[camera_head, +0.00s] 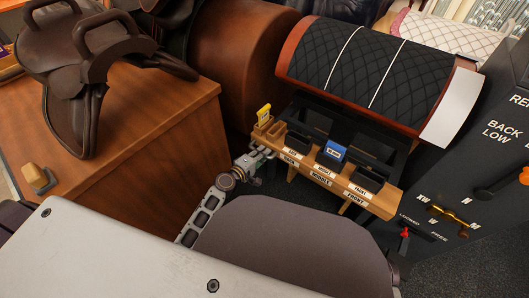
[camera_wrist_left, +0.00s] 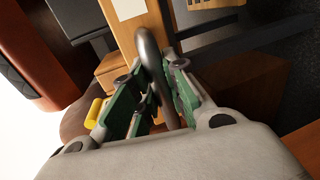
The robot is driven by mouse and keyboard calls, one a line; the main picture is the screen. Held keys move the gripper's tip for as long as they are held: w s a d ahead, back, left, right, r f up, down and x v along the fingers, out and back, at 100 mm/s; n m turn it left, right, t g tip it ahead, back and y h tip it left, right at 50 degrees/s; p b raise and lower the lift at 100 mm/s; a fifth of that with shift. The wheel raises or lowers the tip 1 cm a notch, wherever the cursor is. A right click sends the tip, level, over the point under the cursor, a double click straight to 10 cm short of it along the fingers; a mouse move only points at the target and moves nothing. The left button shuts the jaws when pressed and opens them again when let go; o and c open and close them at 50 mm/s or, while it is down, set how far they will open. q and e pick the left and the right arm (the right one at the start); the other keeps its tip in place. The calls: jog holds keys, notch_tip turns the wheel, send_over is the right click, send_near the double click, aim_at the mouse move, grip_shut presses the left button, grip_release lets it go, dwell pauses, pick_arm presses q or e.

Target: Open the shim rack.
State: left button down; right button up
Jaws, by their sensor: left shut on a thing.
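The shim rack (camera_head: 380,205) is a long wooden piece with dark slots along it, low in the middle of the head view. Its labels read REAR, MIDDLE and FRONT. My left gripper (camera_head: 258,156) is at the rack's left end. In the left wrist view, the green-padded fingers of my left gripper (camera_wrist_left: 150,88) are shut on a grey curved handle (camera_wrist_left: 147,48), against the rack's wood (camera_wrist_left: 127,42). How far the rack stands open I cannot tell. My right gripper is not in view.
A blue-marked block (camera_head: 334,151) and a yellow piece (camera_head: 264,113) sit on the rack. Behind is a black quilted saddle panel (camera_head: 365,65). A dark control panel (camera_head: 485,150) stands right. A wooden cabinet (camera_head: 150,150) with a brown saddle (camera_head: 75,90) stands left.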

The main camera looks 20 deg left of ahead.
pick_arm(q)
jog(key=shift+s+a+f, duration=0.1)
jog(key=shift+s+a, duration=0.15)
jog(key=shift+s, duration=0.4)
jog(key=shift+s+a, duration=0.25)
jog(key=shift+s, duration=0.35)
jog(key=c, duration=1.4)
grip_release()
jog(key=shift+s, duration=0.1)
jog(key=shift+v, duration=5.9)
